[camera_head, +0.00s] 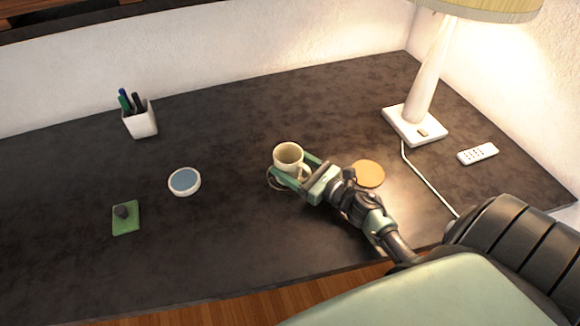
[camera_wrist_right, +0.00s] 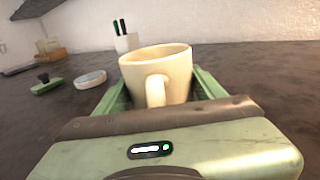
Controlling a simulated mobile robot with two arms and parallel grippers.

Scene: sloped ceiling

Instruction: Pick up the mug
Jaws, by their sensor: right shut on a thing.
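The cream mug (camera_head: 288,156) stands upright near the middle of the dark table in the head view. It also shows large in the right wrist view (camera_wrist_right: 172,72), with its handle toward my wrist. My right gripper (camera_head: 291,170) is shut on the mug, one green finger on each side of its body. In the right wrist view the fingers (camera_wrist_right: 160,92) flank the mug. Whether the mug's base touches the table is hard to tell. My left gripper is not in view.
A lamp (camera_head: 416,115), its cord and a remote (camera_head: 478,154) are at the right. A round orange-brown disc (camera_head: 369,173) lies right of the gripper. A pen cup (camera_head: 140,122), a round blue-topped dish (camera_head: 184,181) and a green pad (camera_head: 125,222) with a dark knob are at the left.

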